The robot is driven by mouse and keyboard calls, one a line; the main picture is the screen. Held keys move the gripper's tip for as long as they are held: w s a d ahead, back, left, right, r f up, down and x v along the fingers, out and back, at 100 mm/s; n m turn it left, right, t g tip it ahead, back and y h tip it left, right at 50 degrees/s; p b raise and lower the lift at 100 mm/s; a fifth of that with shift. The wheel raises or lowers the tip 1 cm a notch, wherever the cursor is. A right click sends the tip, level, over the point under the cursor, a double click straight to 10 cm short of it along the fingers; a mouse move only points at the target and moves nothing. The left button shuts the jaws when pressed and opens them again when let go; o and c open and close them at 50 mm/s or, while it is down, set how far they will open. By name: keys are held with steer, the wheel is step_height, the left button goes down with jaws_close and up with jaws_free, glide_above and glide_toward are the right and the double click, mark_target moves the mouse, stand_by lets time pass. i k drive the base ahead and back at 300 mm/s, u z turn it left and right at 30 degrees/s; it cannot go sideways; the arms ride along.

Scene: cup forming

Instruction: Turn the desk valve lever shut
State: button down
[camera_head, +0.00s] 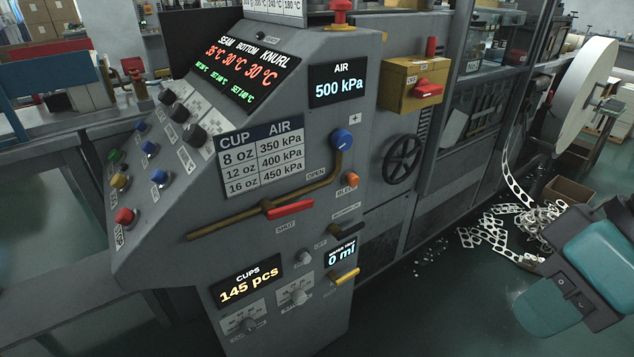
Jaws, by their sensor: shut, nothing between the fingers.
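The desk valve lever (290,209) is a short red handle on a brass pipe (225,224) that crosses the front of the grey desk. It points right, roughly along the pipe and slightly below it. An OPEN label (316,173) is above its right end, and a SHUT label (285,227) is below it. The AIR display (339,83) reads 500 kPa. My teal arm shows at the lower right, well apart from the lever. My gripper is not in view.
Around the lever are a blue knob (342,140), an orange bleed knob (351,180), a black lever (349,230) and a yellow lever (344,276). A yellow box with a red switch (428,90) and a black handwheel (403,159) are behind. Scrap strip (520,225) lies on the floor.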

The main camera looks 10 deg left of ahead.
mark_target(271, 213)
steer(key=i, duration=0.2)
steer(key=u, duration=0.95)
